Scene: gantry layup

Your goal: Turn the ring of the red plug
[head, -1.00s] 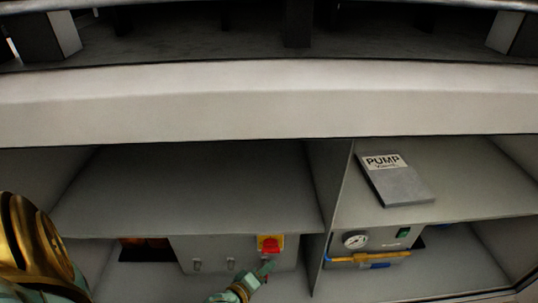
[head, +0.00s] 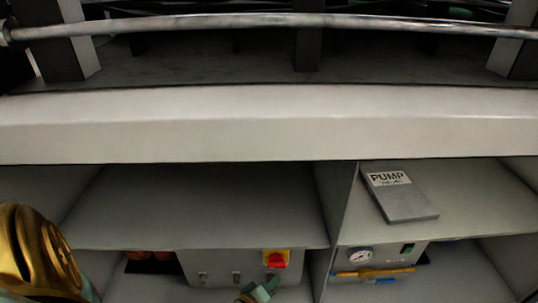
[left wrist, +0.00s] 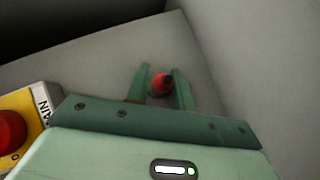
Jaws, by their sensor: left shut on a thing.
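The red plug (left wrist: 162,81) shows in the left wrist view as a small red rounded end between my two green fingers. My left gripper (left wrist: 160,74) is shut on it, with one finger on either side. The ring is mostly hidden by the fingers and cannot be made out clearly. In the head view my left gripper (head: 264,287) is low in the picture, just below the switch box front, and the plug is hidden there. My right gripper is in neither view.
A grey switch box (head: 222,267) carries a red knob on a yellow plate (head: 277,258), close beside my left gripper. A divider stands to its right. Beyond it are a pump unit with a gauge (head: 360,256) and a grey PUMP manual (head: 402,198) on the shelf.

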